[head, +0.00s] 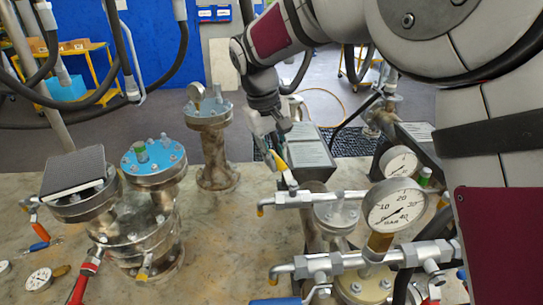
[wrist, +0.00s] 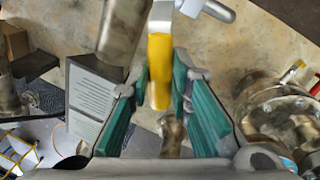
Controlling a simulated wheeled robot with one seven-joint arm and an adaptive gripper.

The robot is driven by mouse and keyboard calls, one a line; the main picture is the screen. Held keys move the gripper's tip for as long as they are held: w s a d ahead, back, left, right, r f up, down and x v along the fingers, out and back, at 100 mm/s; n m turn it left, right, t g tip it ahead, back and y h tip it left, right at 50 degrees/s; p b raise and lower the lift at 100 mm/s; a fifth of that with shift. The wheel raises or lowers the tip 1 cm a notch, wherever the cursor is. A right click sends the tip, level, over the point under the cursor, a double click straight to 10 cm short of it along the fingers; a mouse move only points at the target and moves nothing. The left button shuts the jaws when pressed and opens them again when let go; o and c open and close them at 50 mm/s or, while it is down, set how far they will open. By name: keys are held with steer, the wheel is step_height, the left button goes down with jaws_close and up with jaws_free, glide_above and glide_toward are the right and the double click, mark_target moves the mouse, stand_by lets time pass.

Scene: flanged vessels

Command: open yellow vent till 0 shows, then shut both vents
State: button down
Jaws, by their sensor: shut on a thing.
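My gripper (head: 272,146) is shut on the yellow vent handle (head: 280,162), which rises from the upper side pipe (head: 312,198). In the wrist view the yellow handle (wrist: 159,72) lies between my green-padded fingers (wrist: 160,84). The large gauge (head: 393,206), marked in bar, stands in front of a second round gauge (head: 398,162). Its thin needle seems to point to the lower left, but I cannot read it surely. A lower side pipe (head: 320,265) has a blue handle (head: 277,300) at the bottom edge, partly cut off.
A taller vessel (head: 210,140) stands behind. A red-handled valve (head: 86,277) and loose gauge (head: 38,279) are at lower left. A grey box (head: 308,158) is beside my gripper. Bare tabletop (head: 222,240) lies mid-left.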

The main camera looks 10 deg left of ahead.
mark_target(278, 157)
steer(key=shift+w+d+m+g, duration=0.1)
steer(key=shift+w+d+m, duration=0.25)
steer(key=shift+m, duration=0.45)
steer(key=shift+w+d+m+g, duration=0.1)
steer(key=shift+w+d+m, duration=0.1)
steer(key=shift+d+m, duration=0.45)
steer(key=shift+w+d+m+g, duration=0.1)
steer(key=shift+w+d+m, duration=0.2)
steer(key=shift+m, duration=0.65)
steer(key=c, duration=1.5)
jaws_free()
steer(key=shift+o, duration=0.2)
steer(key=shift+r, duration=0.1)
step_height(278, 157, up, 12)
steer(key=a, duration=0.2)
steer(key=shift+s+a+f, duration=0.15)
steer(key=shift+s+f, duration=0.05)
steer(key=shift+s, duration=0.15)
